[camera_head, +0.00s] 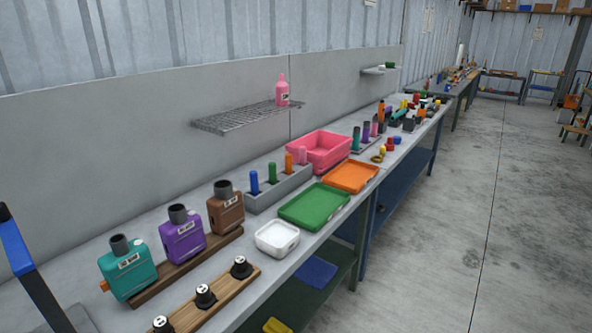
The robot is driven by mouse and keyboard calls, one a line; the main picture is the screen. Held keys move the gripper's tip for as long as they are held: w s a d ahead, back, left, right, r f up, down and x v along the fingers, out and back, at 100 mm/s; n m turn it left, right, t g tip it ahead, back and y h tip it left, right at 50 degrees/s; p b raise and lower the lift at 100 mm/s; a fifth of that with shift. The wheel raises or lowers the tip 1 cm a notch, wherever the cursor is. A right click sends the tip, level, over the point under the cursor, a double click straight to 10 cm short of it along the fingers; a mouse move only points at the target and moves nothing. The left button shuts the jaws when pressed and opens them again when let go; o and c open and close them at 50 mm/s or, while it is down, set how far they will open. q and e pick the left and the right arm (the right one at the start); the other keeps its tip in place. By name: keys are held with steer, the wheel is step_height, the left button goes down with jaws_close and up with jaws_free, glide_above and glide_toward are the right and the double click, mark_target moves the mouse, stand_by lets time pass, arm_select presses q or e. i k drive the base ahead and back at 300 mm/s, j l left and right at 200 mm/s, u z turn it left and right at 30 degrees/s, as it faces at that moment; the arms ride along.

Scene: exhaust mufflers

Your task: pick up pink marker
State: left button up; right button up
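A grey rack (281,189) on the workbench holds upright marker-like cylinders in a row. The pink marker (302,155) stands at its far right end, partly against the pink bin behind it. An orange one (288,163), a green one (272,173) and a blue one (254,182) stand to its left. Neither of my grippers is in view.
A pink bin (335,162), an orange tray (351,189), a green tray (314,224) and a white tray (277,251) sit near the rack. A wire shelf (225,121) hangs above. The right floor is open.

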mark_target(302, 149)
steer(key=z, duration=1)
steer(key=i+z, duration=0.35)
steer(key=i, duration=4.05)
steer(key=i+l+u, duration=0.2)
steer(key=i, duration=0.2)
steer(key=u, duration=2.95)
